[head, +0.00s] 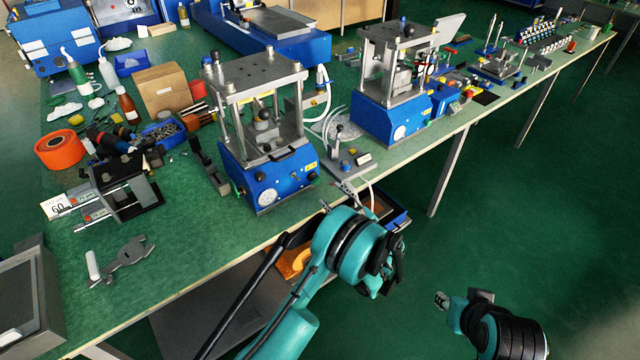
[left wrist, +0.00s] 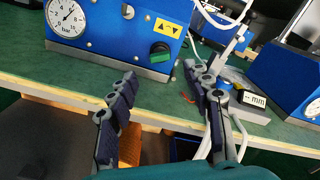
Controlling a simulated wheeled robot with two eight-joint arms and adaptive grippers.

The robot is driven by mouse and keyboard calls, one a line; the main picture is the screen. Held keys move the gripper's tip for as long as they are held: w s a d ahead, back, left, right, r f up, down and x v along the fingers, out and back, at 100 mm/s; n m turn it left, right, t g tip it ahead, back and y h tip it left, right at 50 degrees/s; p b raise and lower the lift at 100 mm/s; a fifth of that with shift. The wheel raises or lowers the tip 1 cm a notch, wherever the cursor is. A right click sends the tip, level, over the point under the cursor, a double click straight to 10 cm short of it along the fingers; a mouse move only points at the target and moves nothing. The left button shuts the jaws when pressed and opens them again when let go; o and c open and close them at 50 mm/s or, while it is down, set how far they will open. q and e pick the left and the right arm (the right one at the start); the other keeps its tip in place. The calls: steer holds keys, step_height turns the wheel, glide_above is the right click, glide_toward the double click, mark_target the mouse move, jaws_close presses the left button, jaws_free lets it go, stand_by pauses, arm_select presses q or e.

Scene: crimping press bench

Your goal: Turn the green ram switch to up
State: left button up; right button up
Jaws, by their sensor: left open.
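The green ram switch (left wrist: 160,57) shows in the left wrist view on the blue front of a press, below a yellow label (left wrist: 168,28) with arrow marks. Its green part lies roughly level under a dark round base. In the head view this press (head: 258,130) stands at the near bench edge; the switch is too small to read there. My left gripper (left wrist: 160,76) is open and empty, its fingers spread in front of and below the switch, apart from it. My right gripper (head: 458,298) is low at the right, off the bench; its jaw state is unclear.
A pressure gauge (left wrist: 67,18) sits left of the switch. A small display unit (head: 350,160) with a lever and hoses stands right of the press. A second press (head: 392,85) stands further right. An open drawer (head: 392,218) shows under the bench edge.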

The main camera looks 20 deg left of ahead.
mark_target(319, 182)
arm_select(q)
steer(key=b+x, duration=0.2)
steer(key=x, duration=0.4)
steer(key=shift+a+f, duration=0.15)
steer(key=shift+w+a, duration=0.5)
jaws_close()
